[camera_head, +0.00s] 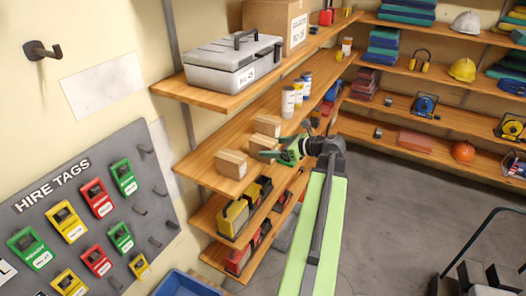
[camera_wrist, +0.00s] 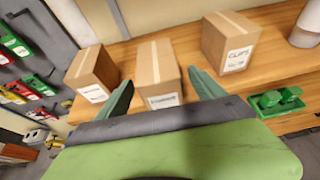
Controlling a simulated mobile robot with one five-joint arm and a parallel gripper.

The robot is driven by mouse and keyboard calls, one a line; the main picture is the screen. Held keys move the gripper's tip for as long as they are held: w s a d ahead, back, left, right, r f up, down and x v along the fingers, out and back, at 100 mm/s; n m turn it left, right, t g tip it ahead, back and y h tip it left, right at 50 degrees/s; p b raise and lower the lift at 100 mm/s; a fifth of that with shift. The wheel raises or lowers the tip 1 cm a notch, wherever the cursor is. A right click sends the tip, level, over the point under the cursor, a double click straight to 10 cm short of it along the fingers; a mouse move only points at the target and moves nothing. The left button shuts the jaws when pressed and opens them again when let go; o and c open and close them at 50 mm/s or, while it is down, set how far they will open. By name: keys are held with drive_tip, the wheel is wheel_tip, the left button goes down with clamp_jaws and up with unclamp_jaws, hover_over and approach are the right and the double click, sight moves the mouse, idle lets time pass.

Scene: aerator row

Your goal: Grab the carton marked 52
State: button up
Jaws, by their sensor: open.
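A large brown carton (camera_head: 275,22) stands on the top shelf in the head view. Its white label carries a number too blurred to read surely. Smaller tan cartons sit on the shelf below: a near one (camera_head: 231,164), a middle one (camera_head: 262,142) partly behind my gripper, and a farther one (camera_head: 268,125). In the wrist view they are the left carton (camera_wrist: 91,74), the middle carton (camera_wrist: 155,69) and the right carton (camera_wrist: 229,38), labelled CLIPS. I cannot read 52 on any. My gripper (camera_head: 272,155) is open and empty; its fingers flank the middle carton's lower part in the wrist view.
A grey toolbox (camera_head: 232,62) stands on the top shelf. White canisters (camera_head: 288,101) stand farther along the cartons' shelf. Yellow and red bins (camera_head: 233,218) fill the shelf below. A hire-tag board (camera_head: 85,205) hangs left.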

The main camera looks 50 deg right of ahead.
sight(255, 137)
drive_tip(key=b+x, duration=0.1)
drive_tip(key=x, duration=0.3)
drive_tip(key=shift+w+f, duration=0.1)
drive_tip(key=shift+w, duration=0.15)
drive_tip(key=shift+s, duration=0.15)
drive_tip(key=shift+c, duration=0.9)
drive_tip(key=shift+a, duration=0.1)
clamp_jaws()
drive_tip(key=r+p, duration=0.3)
drive_tip(key=s+r+p, duration=0.1)
drive_tip(key=r+p, duration=0.1)
drive_tip(key=shift+d+r, duration=0.2)
drive_tip(key=shift+r, duration=0.05)
drive_tip(key=d+r+p+v, duration=0.1)
drive_tip(key=p+v, duration=0.4)
drive_tip(key=v, duration=0.7)
drive_tip(key=shift+w+p, duration=0.35)
drive_tip(key=shift+p, duration=0.05)
